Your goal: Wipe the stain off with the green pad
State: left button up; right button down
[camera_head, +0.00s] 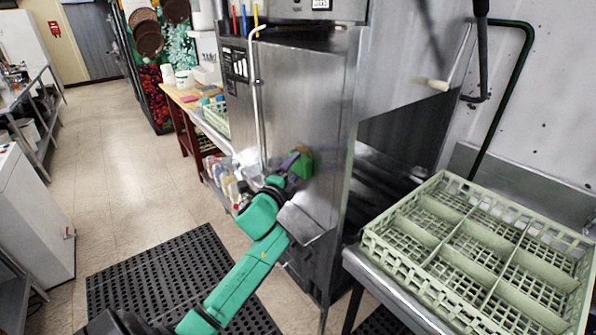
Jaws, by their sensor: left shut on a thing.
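The green pad (304,168) is held at the tip of my left gripper (290,163), which is shut on it. The pad is against or very close to the steel front panel of the dish machine (318,100); I cannot tell whether it touches. A faint purple smear (332,160) shows on the panel to the right of the pad. A small brown patch (304,150) shows just above the pad; I cannot tell what it is. The gripper hides part of the panel. My right gripper is not in view.
A pale green dish rack (372,246) sits on a steel counter at the right. A vertical pipe (256,100) runs down the machine's left side. Bottles (230,186) stand on a low shelf behind my arm. A black mat (160,268) lies on the floor; the aisle at left is clear.

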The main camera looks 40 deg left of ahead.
aim_at(306, 167)
pick_arm(q)
jog(key=a, duration=0.1)
jog(key=a+r+p, duration=0.1)
jog(key=w+a+r+p, duration=0.1)
jog(key=shift+a, duration=0.25)
jog(key=shift+s+d+f, duration=0.1)
jog(key=shift+s+d, duration=0.25)
jog(key=shift+d, duration=0.95)
jog(key=shift+s+d, duration=0.4)
jog(key=shift+d, duration=0.95)
jog(key=shift+s+d+f, duration=0.1)
jog(key=shift+s+d, duration=0.25)
jog(key=shift+d, duration=0.95)
jog(key=shift+s+a, duration=0.15)
jog(key=shift+s, duration=0.2)
jog(key=s, duration=0.1)
jog(key=s+a+p, duration=0.1)
jog(key=s, duration=0.3)
jog(key=shift+a, duration=0.3)
